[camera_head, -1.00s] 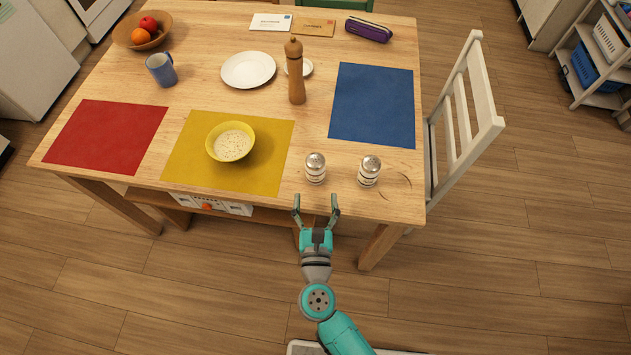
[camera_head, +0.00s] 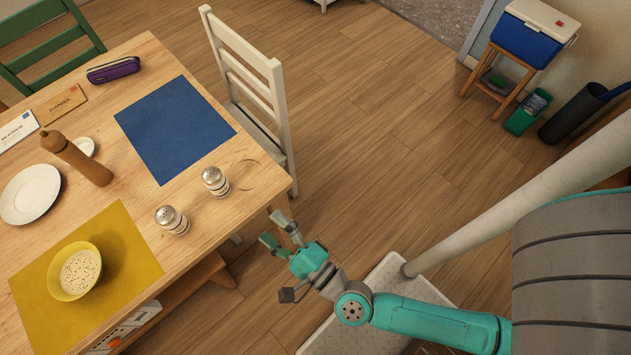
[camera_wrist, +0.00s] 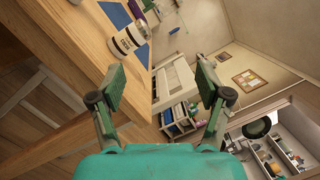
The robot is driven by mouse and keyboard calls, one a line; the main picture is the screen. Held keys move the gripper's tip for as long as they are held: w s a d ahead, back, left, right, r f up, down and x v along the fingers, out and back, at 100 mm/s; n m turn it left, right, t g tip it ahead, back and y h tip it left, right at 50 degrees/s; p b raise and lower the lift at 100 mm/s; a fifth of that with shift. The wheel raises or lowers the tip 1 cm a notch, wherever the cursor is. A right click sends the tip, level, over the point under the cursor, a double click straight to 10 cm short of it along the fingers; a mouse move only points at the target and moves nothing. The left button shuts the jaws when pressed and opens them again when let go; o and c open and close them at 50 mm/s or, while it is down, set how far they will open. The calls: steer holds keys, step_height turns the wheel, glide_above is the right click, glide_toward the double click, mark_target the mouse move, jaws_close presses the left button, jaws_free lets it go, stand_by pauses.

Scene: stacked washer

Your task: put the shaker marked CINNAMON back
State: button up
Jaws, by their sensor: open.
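Two glass shakers with metal tops stand upright on the wooden table (camera_head: 140,205) near its corner, a front one (camera_head: 172,220) and a back one (camera_head: 215,181). Their labels are too small to read in the head view. In the wrist view a shaker (camera_wrist: 129,39) with a dark-lettered label shows at upper left, its word not clear to me. My gripper (camera_head: 277,230) is open and empty just off the table's edge, to the right of the shakers and touching neither. Its two fingers also show spread apart in the wrist view (camera_wrist: 160,75).
A yellow mat (camera_head: 125,245) with a bowl (camera_head: 75,270), a blue mat (camera_head: 175,128), a pepper mill (camera_head: 80,160) and a plate (camera_head: 30,194) are on the table. A white chair (camera_head: 250,85) stands at its far side. Thin curved marks (camera_head: 250,175) lie near the corner.

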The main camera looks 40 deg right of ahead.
steer(key=s+d+r+n+g, duration=0.1)
steer(key=s+d+n, duration=0.1)
steer(key=s+n, duration=0.4)
steer(key=s+d+r+n+g+h, duration=0.1)
steer(key=s+d+n+g, duration=0.1)
steer(key=s+n, duration=0.5)
steer(key=s+d+r+n+g, duration=0.1)
steer(key=s+d+r+n, duration=0.1)
steer(key=s+d+n, duration=0.2)
steer(key=s+n, duration=0.3)
steer(key=n, duration=0.2)
steer(key=shift+n+g+h, duration=0.3)
steer(key=shift+g+h, duration=0.1)
